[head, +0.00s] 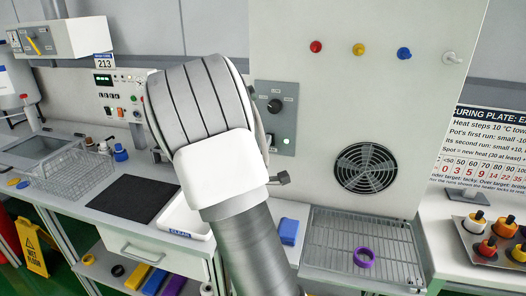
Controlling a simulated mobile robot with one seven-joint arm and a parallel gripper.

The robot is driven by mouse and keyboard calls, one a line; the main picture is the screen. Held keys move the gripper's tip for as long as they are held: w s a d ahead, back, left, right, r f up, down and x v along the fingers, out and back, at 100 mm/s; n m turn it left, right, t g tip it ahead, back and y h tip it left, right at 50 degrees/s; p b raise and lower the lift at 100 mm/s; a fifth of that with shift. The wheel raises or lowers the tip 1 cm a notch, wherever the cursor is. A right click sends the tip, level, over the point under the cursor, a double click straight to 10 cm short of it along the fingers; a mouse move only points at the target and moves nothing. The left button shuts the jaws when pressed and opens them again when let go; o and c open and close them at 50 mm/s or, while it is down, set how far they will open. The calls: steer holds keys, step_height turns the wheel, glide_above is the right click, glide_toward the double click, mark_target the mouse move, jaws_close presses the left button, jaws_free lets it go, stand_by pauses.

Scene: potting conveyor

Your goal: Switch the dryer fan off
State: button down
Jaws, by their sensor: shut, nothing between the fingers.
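The dryer fan's round dark grille (366,168) is in the big pale upright panel, right of centre in the head view. Left of it is a grey control plate (290,120) with a black rotary knob (274,106) and small labels too fine to read. I cannot tell which label the knob points to. A small green light (286,141) glows low on the plate. My arm stands in front of the plate's left side. My gripper cannot be made out; my arm seems to hide it. A small dark piece beside my arm, below the plate, is unclear.
A wire rack (330,225) with a purple ring (364,257) lies below the fan. Red, yellow, blue and white pegs stick out above it. A tray of capped pots (467,243) is at right. A wire basket (70,180) and black mat (133,199) are at left.

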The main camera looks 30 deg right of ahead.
stand_by(0.3)
steer(key=shift+w+d+r+p, duration=0.25)
steer(key=shift+r+p, duration=0.3)
steer(key=shift+p, duration=0.1)
steer(key=shift+r+p, duration=0.35)
steer(key=shift+p, duration=0.6)
steer(key=shift+d+f+g+y, duration=0.1)
steer(key=shift+f+g+y, duration=0.15)
steer(key=shift+g+y, duration=0.05)
steer(key=shift+s, duration=0.1)
